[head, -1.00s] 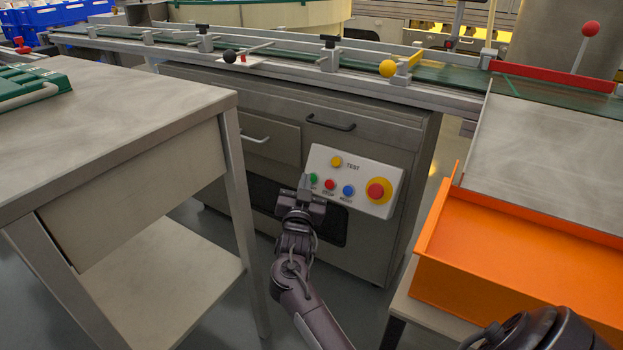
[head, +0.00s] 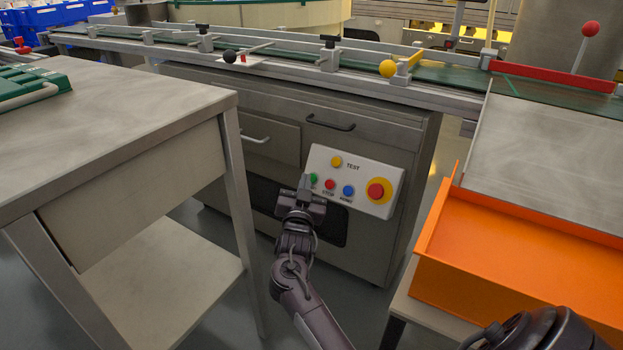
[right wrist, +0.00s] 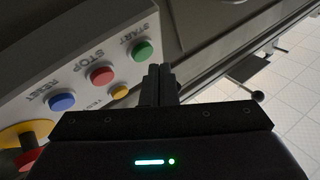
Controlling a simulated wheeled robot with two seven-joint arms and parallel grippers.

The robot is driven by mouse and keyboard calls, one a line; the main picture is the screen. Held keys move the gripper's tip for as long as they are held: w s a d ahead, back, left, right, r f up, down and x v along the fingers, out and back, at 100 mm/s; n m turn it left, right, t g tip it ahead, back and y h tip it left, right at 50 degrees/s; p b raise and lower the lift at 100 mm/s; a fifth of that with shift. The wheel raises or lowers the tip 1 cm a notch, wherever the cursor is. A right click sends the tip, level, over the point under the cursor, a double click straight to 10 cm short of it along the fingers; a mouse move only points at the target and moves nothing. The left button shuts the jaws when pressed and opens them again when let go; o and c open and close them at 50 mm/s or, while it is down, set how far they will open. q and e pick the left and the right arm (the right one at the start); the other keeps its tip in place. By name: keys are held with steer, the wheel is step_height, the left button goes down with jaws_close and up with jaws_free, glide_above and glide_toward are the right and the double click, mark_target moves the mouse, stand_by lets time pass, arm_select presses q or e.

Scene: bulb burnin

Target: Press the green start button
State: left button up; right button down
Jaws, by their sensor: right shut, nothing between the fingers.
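The green start button (head: 313,179) is on the sloped white control panel (head: 374,207), at the left end of a row with a red stop button (head: 330,184) and a blue reset button (head: 348,190). My right gripper (head: 305,181) is shut and empty, its fingertips just left of the green button and partly over it in the head view. In the right wrist view the green button (right wrist: 143,50) shows whole, above and a little left of the shut fingertips (right wrist: 159,68). Contact cannot be told. My left gripper is not in view.
A yellow test button (head: 336,161) and a yellow-and-red emergency stop (head: 377,190) share the panel. A grey table (head: 120,115) stands left and an orange tray (head: 510,255) right. The conveyor (head: 290,55) runs behind.

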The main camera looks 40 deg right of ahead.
steer(key=shift+d, duration=0.1)
steer(key=shift+w+d+f, duration=0.15)
steer(key=shift+d+f, duration=0.05)
steer(key=shift+d, duration=0.05)
steer(key=shift+w+d+f, duration=0.1)
steer(key=shift+d+f, duration=0.1)
steer(key=shift+d, duration=0.15)
stand_by(0.8)
steer(key=shift+a+r, duration=0.1)
steer(key=shift+s+a+r+p, duration=0.3)
steer(key=shift+a+p, duration=0.3)
steer(key=shift+p, duration=0.15)
